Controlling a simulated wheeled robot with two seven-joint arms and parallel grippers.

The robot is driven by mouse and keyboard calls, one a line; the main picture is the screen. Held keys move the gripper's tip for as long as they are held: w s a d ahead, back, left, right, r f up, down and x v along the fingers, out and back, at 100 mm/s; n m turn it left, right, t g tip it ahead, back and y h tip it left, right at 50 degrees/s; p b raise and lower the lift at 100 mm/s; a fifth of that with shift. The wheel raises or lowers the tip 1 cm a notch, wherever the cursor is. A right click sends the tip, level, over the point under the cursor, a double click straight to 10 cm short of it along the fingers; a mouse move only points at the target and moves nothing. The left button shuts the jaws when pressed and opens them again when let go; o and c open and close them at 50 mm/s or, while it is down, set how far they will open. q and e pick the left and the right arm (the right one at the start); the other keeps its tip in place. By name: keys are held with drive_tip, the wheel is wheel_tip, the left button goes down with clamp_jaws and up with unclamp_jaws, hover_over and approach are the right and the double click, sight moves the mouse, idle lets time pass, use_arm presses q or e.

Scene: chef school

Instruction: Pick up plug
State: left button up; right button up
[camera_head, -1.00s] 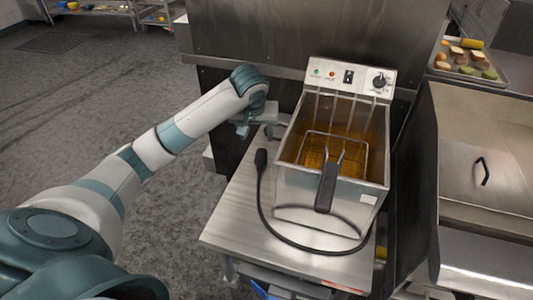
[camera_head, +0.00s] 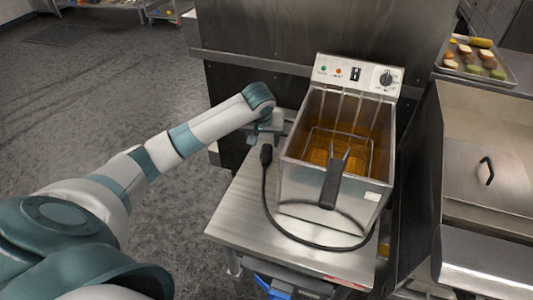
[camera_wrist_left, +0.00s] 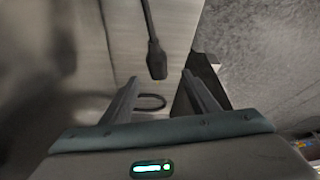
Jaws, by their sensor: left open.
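The black plug (camera_head: 266,154) lies at the back left of the steel table, with its black cord looping along the front of the fryer. It also shows in the left wrist view (camera_wrist_left: 156,62), hanging from its cord toward the space between my fingers. My left gripper (camera_head: 262,137) is just behind the plug in the head view and apart from it. In the left wrist view the left gripper (camera_wrist_left: 160,92) has its two fingers spread, with nothing between them. My right gripper is in neither view.
The deep fryer (camera_head: 370,195) with a wire basket and amber oil stands on the steel table (camera_head: 235,222), right of the plug. A dark wall panel (camera_head: 300,40) rises behind. A food tray (camera_head: 475,62) is at the far right. Open floor lies left.

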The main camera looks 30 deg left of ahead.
sight(266, 151)
use_arm(q)
drive_tip(key=x, duration=0.4)
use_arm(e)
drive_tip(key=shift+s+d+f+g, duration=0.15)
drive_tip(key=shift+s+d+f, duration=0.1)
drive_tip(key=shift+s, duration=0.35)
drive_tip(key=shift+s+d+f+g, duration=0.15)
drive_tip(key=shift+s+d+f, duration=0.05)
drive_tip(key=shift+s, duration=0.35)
use_arm(q)
drive_tip(key=shift+w+f, duration=0.1)
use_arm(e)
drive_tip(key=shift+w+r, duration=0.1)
use_arm(q)
drive_tip(key=shift+w+f, duration=0.1)
drive_tip(key=shift+f, duration=0.1)
drive_tip(key=shift+w+f+p, duration=0.15)
drive_tip(key=shift+f+p, duration=0.2)
drive_tip(key=x, duration=0.3)
drive_tip(key=shift+d, duration=0.1)
drive_tip(key=shift+w+f, duration=0.2)
drive_tip(key=shift+f, duration=0.15)
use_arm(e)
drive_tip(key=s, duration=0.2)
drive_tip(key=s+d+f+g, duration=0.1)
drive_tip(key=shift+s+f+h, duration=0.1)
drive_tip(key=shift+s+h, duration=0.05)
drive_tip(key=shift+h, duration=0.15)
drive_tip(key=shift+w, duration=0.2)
